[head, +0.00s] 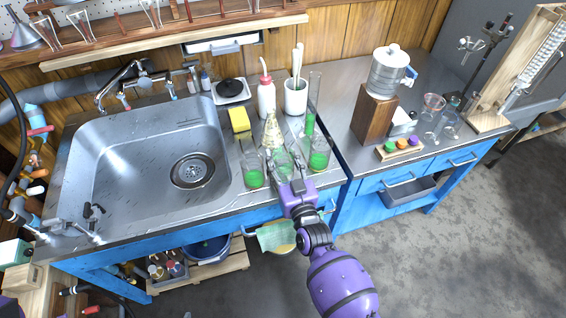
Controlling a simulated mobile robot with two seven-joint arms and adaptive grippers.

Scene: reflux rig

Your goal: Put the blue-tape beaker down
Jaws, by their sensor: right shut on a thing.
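My right gripper (286,181) reaches in from the lower right over the front edge of the counter right of the sink. It is shut on a clear beaker with green liquid (282,160), the middle one of three. Blue tape on it cannot be made out, as the gripper hides its lower front. I cannot tell whether its base touches the counter. A second beaker with green liquid (254,175) stands just left of it, and a third (320,154) stands to the right. My left gripper is out of view.
A sink (130,165) fills the left of the counter. Behind the beakers stand a conical flask (272,130), a tall cylinder with green liquid (311,108), a wash bottle (266,98) and a white pot (296,99). A yellow sponge (239,119) lies near the sink.

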